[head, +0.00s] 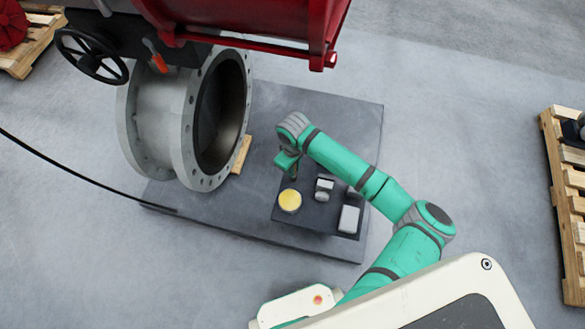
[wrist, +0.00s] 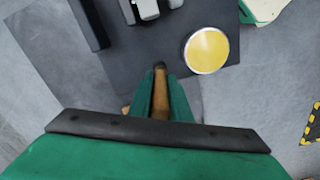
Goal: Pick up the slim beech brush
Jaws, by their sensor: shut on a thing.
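The slim beech brush (wrist: 160,98) shows in the wrist view as a narrow wooden handle with a dark far end. My gripper (wrist: 160,85) is shut on it, one green finger on each side. In the head view my gripper (head: 287,163) is at the far left edge of the dark tray, near the yellow disc. The brush is hard to make out there. I cannot tell whether it touches the surface below.
A yellow round disc (head: 290,200) lies on the dark tray (head: 283,218); it also shows in the wrist view (wrist: 207,51). Small grey-white items (head: 349,219) stand to its right. A large flanged valve body (head: 165,125) stands left, beside a wooden block (head: 242,154).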

